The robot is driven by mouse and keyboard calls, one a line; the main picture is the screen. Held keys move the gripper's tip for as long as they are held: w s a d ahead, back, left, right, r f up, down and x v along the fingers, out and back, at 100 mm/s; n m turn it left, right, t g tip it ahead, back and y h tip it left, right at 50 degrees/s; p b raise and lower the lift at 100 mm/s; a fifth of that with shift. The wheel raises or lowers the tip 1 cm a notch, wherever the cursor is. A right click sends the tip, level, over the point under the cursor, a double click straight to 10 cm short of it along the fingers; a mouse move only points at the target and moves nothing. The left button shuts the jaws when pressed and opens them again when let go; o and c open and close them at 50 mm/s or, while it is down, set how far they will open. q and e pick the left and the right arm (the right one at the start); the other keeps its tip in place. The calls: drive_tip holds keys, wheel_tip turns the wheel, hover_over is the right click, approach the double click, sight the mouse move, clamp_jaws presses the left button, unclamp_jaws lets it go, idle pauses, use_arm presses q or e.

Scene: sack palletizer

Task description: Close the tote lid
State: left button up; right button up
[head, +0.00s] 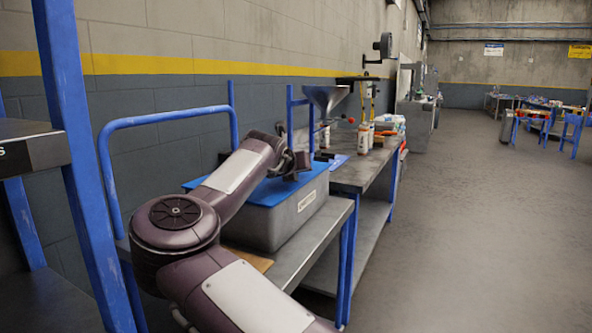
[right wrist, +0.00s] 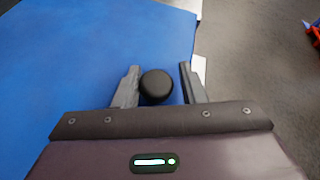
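The grey tote (head: 300,207) stands on a metal bench in the head view, with a pale label on its side. A blue lid (head: 262,193) lies across its top and looks about flat; my arm hides part of it. The lid (right wrist: 70,60) fills the left of the right wrist view. A round black knob (right wrist: 156,86) shows in front of the blue surface there. My right gripper (right wrist: 158,80) is open, with one finger on each side of the knob. The left finger is close to it, and a gap shows at the right finger. My left gripper is not in view.
A blue tubular rail (head: 165,117) and blue posts stand left of the bench. Beyond the tote is a workbench (head: 362,172) with a metal funnel (head: 327,97) and bottles (head: 363,138). A wall runs along the left. The floor on the right is open.

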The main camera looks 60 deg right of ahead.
sight(290, 187)
drive_tip(key=shift+o, duration=0.8)
drive_tip(key=shift+s+a+f, duration=0.1)
drive_tip(key=shift+s+f, duration=0.05)
drive_tip(key=shift+f, duration=0.35)
drive_tip(key=shift+a, duration=0.1)
drive_tip(key=shift+a+r, duration=0.1)
drive_tip(key=shift+a, duration=0.1)
drive_tip(key=v, duration=0.6)
drive_tip(key=shift+a+r, duration=0.2)
drive_tip(key=shift+r, duration=0.35)
drive_tip(key=shift+s+a+r, duration=0.2)
drive_tip(key=shift+s+a, duration=0.05)
drive_tip(key=shift+d, duration=0.1)
